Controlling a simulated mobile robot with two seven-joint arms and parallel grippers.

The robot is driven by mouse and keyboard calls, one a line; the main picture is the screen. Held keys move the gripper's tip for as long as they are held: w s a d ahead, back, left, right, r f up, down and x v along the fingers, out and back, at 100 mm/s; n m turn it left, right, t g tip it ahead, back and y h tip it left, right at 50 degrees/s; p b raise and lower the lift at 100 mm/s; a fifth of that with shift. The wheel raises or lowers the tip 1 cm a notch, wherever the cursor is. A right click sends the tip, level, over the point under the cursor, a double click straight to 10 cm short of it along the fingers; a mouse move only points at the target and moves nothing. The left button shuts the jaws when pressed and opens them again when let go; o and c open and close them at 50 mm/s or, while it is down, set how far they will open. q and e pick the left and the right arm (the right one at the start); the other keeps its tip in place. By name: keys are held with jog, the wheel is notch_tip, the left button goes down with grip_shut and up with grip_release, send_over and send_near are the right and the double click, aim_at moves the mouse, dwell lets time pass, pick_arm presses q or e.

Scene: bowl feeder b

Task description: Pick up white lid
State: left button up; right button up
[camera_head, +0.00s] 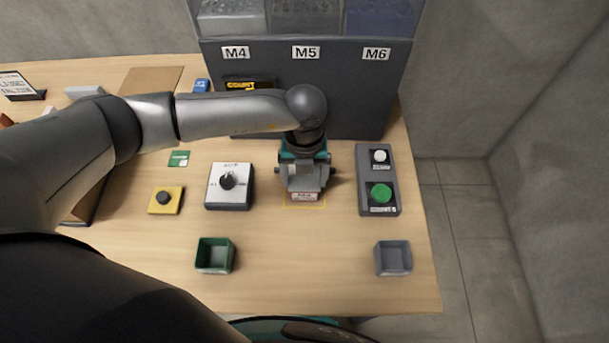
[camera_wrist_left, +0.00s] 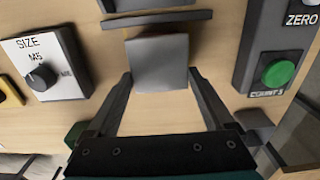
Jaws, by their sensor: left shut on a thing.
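My left gripper (camera_head: 303,178) is low over the middle of the table, in front of the dark machine. In the left wrist view its two fingers (camera_wrist_left: 160,75) are shut on a flat grey square piece (camera_wrist_left: 160,63), one finger at each side. The piece looks plain and shaded, and I cannot tell for sure that it is the white lid. No other white lid shows clearly. My right gripper is not in view.
The dark machine (camera_head: 300,105) with M4, M5 and M6 labels stands behind. A dial box (camera_head: 230,186) is left, a button panel (camera_head: 377,180) right. A green bin (camera_head: 214,256) and a grey bin (camera_head: 393,258) stand in front, with bare table between them.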

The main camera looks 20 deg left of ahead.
pick_arm(q)
jog(key=shift+c, duration=0.6)
